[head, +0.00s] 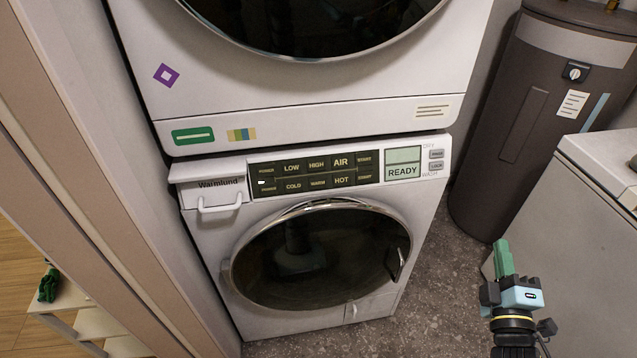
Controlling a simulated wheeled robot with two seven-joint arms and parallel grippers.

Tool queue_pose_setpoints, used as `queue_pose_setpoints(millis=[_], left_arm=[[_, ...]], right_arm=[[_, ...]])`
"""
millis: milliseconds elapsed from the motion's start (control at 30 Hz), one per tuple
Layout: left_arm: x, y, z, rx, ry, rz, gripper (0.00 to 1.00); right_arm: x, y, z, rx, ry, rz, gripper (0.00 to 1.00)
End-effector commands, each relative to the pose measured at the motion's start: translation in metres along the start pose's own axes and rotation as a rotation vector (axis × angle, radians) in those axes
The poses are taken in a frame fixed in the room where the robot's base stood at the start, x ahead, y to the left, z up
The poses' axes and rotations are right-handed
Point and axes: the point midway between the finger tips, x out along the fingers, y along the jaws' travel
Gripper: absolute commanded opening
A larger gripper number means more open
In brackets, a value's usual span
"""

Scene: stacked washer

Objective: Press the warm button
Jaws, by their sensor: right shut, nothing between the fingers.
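The warm button (318,183), labelled WARM, is a small dark key in the lower row of the black control panel (285,176) on the lower washer (216,222). It sits between the COLD button (293,186) and the HOT button (342,180). My right gripper (503,258), with green fingers, is at the lower right, well apart from the panel. It is shut and empty, pointing up in the picture. My left gripper is not in view. Nothing covers the warm button.
A dryer (300,85) is stacked above the washer. A dark water heater (530,110) and a white appliance (590,230) stand at the right. A wall edge (90,190) runs along the left. A grey display (402,163) reads READY. Floor (435,280) shows between washer and gripper.

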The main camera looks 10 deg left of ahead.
Motion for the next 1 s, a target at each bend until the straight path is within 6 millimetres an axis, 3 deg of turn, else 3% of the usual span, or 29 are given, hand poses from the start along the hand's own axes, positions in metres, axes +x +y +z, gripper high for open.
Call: queue_pose_setpoints(millis=[67,433,1000], left_arm=[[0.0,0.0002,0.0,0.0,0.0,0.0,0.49],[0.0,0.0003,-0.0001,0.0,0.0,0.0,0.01],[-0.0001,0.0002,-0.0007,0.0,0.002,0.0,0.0]], right_arm=[[0.0,0.0,0.0,0.0,0.0,0.0,0.0],[0.0,0.0,0.0,0.0,0.0,0.0,0.0],[0.0,0.0,0.0,0.0,0.0,0.0,0.0]])
